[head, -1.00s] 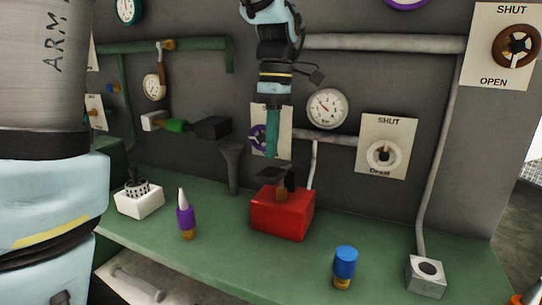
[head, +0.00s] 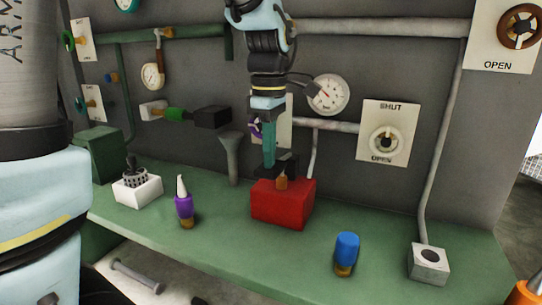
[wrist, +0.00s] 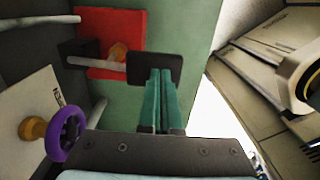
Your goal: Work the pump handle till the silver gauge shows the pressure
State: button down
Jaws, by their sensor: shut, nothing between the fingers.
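The pump is a red box (head: 283,205) on the green bench, with a brown pivot (head: 282,182) and a lever ending in a black plate. In the wrist view the black handle plate (wrist: 155,68) sits on a pale rod running back to the red box (wrist: 108,42). My gripper (head: 269,163) points down at the plate. Its teal fingers (wrist: 160,72) are together and empty, with tips at the plate's near part; whether they touch it I cannot tell. The silver gauge (head: 327,95) hangs on the wall behind; its red needle seems to point up-left.
A purple-and-white bottle (head: 184,205), a white box (head: 138,188) and a blue-capped bottle (head: 346,252) stand on the bench. A valve panel (head: 389,133) is on the wall to the right. A purple wheel (wrist: 67,132) is near my gripper in the wrist view.

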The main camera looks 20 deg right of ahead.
aim_at(266, 170)
jog(key=f+b, duration=0.1)
jog(key=f, duration=0.1)
jog(key=f+t+h+b, duration=0.1)
jog(key=shift+s+a+b, duration=0.25)
jog(key=shift+s+b, duration=0.05)
jog(key=shift+b, duration=0.05)
jog(key=shift+s+a+f, duration=0.15)
jog(key=shift+s+f, duration=0.05)
jog(key=shift+f, duration=0.35)
jog(key=shift+r, duration=0.1)
